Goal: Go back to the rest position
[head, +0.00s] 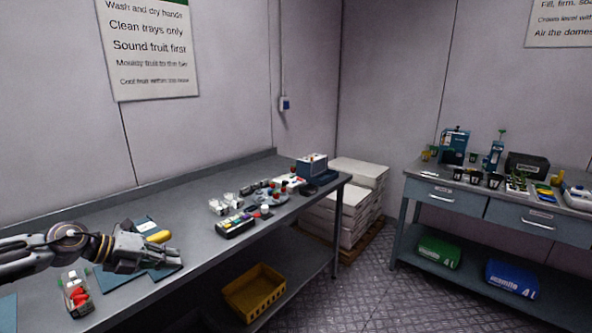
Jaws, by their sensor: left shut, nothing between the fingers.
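My left gripper (172,257) reaches in from the left over the near end of the long grey table (190,205). Its fingers are closed and hold nothing. It is above a dark blue-green mat (118,280); whether it touches the mat I cannot tell. A yellow object (159,237) lies just behind the gripper. A clear punnet with red berries (77,295) stands in front of my left forearm, near the table's left end. My right gripper is not in view.
Small clear tubs (223,204), a dark case with coloured items (237,224) and a blue scale-like box (312,166) stand farther along the table. A yellow crate (254,290) is on the lower shelf. A second bench (480,205) stands right, beyond open floor (350,290).

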